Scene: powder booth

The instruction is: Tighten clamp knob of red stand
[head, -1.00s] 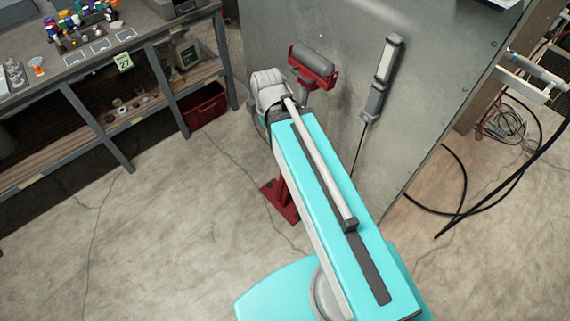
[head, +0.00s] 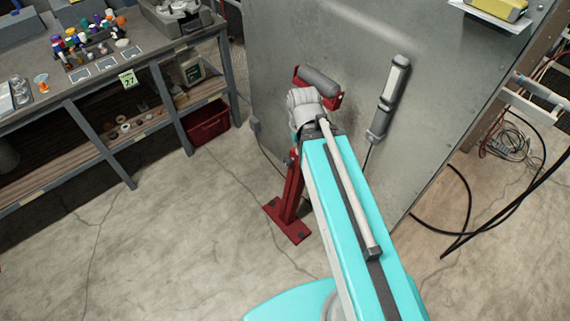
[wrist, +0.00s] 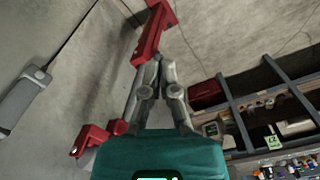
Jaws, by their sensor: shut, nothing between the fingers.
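The red stand (head: 293,190) stands on the floor by the grey metal panel, its foot plate and part of its column showing left of my arm in the head view. Its head, a grey roller in a red bracket (head: 333,97), is partly covered by my wrist. A small part on the column near the arm may be the clamp knob (head: 291,160), but I cannot tell. In the wrist view the red column (wrist: 150,45) runs behind my gripper (wrist: 159,65), which is shut and empty. The fingertips overlap the column; contact is unclear. My gripper is hidden in the head view.
A grey handheld device (head: 388,98) hangs on the panel. Black cables (head: 462,215) loop at the right. The floor at front left is clear.

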